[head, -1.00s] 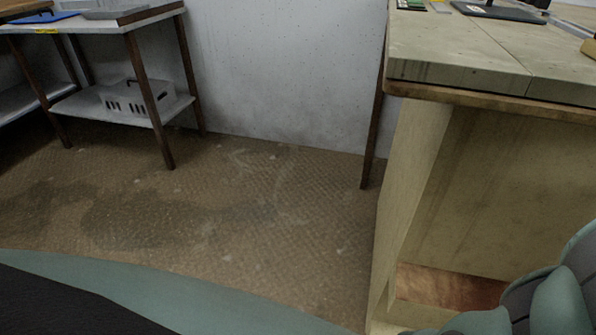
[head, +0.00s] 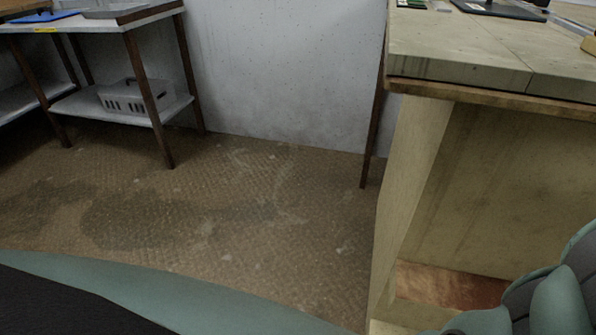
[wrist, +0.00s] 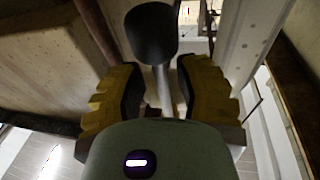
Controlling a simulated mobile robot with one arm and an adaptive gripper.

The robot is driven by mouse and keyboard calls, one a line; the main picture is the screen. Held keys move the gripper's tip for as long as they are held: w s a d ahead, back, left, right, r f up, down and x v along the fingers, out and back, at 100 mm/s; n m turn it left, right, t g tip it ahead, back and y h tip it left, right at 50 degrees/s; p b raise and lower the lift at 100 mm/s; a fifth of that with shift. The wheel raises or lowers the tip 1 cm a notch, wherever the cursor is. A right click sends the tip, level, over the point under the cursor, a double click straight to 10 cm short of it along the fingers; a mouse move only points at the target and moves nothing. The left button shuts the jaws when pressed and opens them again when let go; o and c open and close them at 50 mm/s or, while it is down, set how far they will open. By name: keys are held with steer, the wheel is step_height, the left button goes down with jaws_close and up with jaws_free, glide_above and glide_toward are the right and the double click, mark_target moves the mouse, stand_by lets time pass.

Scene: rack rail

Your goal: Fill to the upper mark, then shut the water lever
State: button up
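In the wrist view my gripper (wrist: 163,95) has two yellow fingers with dark inner pads, set apart. A pale rod with a dark rounded knob (wrist: 152,33) stands between and beyond the fingers. It looks like a lever, but I cannot be sure that it is the water lever. Gaps show beside the rod, and I see no clear grip on it. My gripper does not show in the head view. No vessel, upper mark or water stream can be made out in either view.
A wooden counter (head: 450,61) stands at the right in the head view. A metal table (head: 85,24) with a grey crate (head: 122,97) on its lower shelf stands at the left. The brown floor (head: 230,220) between them is clear, with darker patches.

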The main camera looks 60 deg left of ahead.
steer(key=shift+o, duration=0.6)
steer(key=shift+a, duration=0.1)
steer(key=v, duration=1.2)
